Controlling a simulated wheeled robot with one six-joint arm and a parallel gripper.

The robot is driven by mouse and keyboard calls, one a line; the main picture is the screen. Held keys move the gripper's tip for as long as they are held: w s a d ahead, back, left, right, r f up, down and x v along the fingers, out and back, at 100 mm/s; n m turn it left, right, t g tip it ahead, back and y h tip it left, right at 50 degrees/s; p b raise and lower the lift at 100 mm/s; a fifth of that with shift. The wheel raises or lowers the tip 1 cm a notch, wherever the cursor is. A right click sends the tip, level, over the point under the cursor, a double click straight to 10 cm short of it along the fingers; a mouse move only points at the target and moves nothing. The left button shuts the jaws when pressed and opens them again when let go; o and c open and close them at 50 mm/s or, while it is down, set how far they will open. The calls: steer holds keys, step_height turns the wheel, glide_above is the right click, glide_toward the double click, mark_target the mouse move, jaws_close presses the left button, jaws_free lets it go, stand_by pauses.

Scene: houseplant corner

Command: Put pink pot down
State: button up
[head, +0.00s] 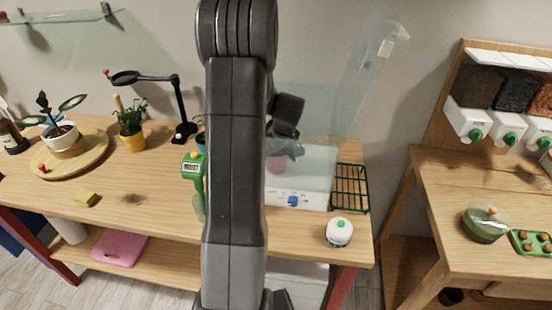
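The pink pot (277,164) shows only as a small pink patch just right of my arm, inside or behind a clear-walled case with a white base (310,194). My gripper (284,154) is right above the pot, close to it or touching. Its fingers are small, blurred and partly hidden by my arm, so I cannot tell whether they are shut on the pot. My arm also hides the pot's left side, and what is under the pot is not clear.
A clear panel (370,65) stands tilted up at the case. A green wire rack (350,188) and a white round device (339,232) are to the right. A green meter (193,168) is left of my arm. The bench's left-centre (150,180) is mostly clear.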

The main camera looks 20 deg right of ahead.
steer(key=shift+f, duration=1)
steer(key=shift+f, duration=0.2)
steer(key=o, duration=1.2)
steer(key=shift+r, duration=0.1)
steer(key=shift+c, duration=0.2)
steer(key=shift+r, duration=0.1)
steer(key=b+v, duration=0.1)
steer(key=v, duration=1.1)
